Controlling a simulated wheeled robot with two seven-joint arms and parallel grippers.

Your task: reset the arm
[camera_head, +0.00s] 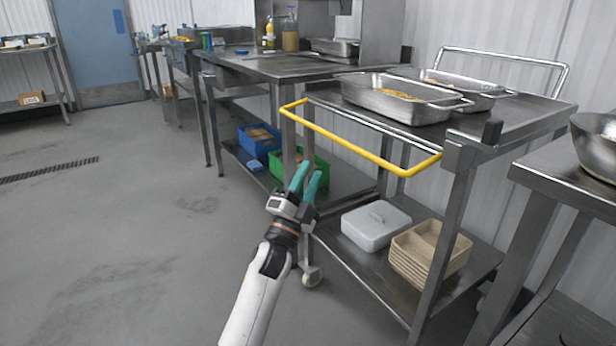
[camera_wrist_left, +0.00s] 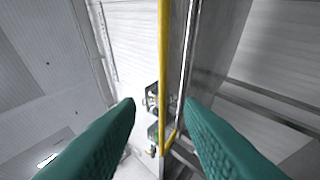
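My left gripper (camera_head: 306,183) has teal fingers and is raised in front of the steel cart, below its yellow handle bar (camera_head: 358,148) in the head view. In the left wrist view the two teal fingers (camera_wrist_left: 162,105) stand apart with nothing between their tips. The yellow bar (camera_wrist_left: 164,70) shows beyond them in that view, and contact with it cannot be seen. My left arm comes up from the bottom middle of the head view. My right gripper is in neither view.
The cart's top (camera_head: 500,122) holds steel pans (camera_head: 398,98) with yellow food. Its lower shelf (camera_head: 372,272) holds a lidded grey container (camera_head: 375,225) and stacked tan trays (camera_head: 430,252). A steel counter with a large bowl (camera_head: 597,145) stands at right. The floor at left is clear.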

